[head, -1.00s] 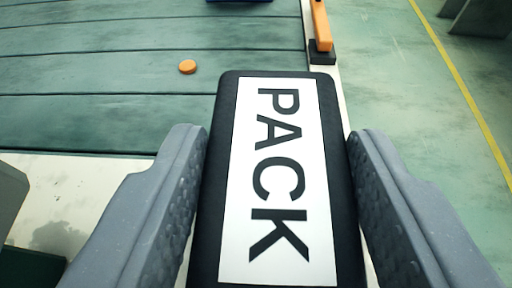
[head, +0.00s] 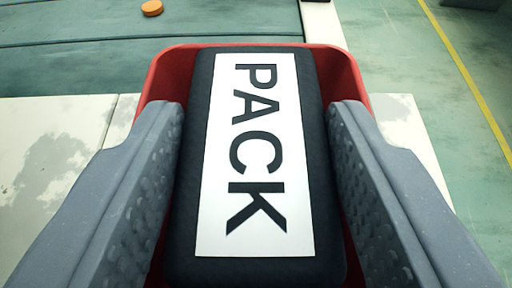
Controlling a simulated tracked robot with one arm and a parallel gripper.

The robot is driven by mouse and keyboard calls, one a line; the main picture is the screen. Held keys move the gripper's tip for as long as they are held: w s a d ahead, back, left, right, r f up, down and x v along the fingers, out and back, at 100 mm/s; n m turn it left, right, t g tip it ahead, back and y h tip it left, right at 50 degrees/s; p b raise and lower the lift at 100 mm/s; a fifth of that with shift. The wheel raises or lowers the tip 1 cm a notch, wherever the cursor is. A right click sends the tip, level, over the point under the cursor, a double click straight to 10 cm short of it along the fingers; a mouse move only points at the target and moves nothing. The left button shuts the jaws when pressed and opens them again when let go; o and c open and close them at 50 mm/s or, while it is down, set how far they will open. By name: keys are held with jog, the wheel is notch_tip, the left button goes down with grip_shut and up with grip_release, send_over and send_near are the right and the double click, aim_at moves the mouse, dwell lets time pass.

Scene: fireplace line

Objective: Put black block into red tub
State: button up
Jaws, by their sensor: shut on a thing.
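The black block (head: 200,150) has a white label reading PACK on its top face. My gripper (head: 255,140) is shut on it, with one grey finger on each side. The red tub (head: 350,75) shows around and below the block, its rim visible at the far side and at both far corners. In this view the block lies over the tub's opening. I cannot tell whether its lower part is inside the tub. The tub's floor and near side are hidden by the block and my fingers.
The tub stands by a pale, stained surface (head: 60,160). Beyond it are dark green slats (head: 80,70) with a small orange disc (head: 152,8). Green floor with a yellow line (head: 470,85) lies to the right.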

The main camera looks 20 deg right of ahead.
jog(key=shift+f, duration=0.2)
jog(key=o, duration=1)
jog(key=shift+o, duration=0.2)
jog(key=shift+s, duration=0.1)
jog(key=shift+s+a+b, duration=0.3)
jog(key=shift+s+b, duration=0.15)
jog(key=shift+s, duration=0.35)
jog(key=shift+s+a+b, duration=0.25)
jog(key=shift+s+b, duration=0.15)
jog(key=shift+s, duration=0.4)
jog(key=shift+r, duration=0.1)
notch_tip(320, 180, up, 7)
jog(key=p, duration=0.2)
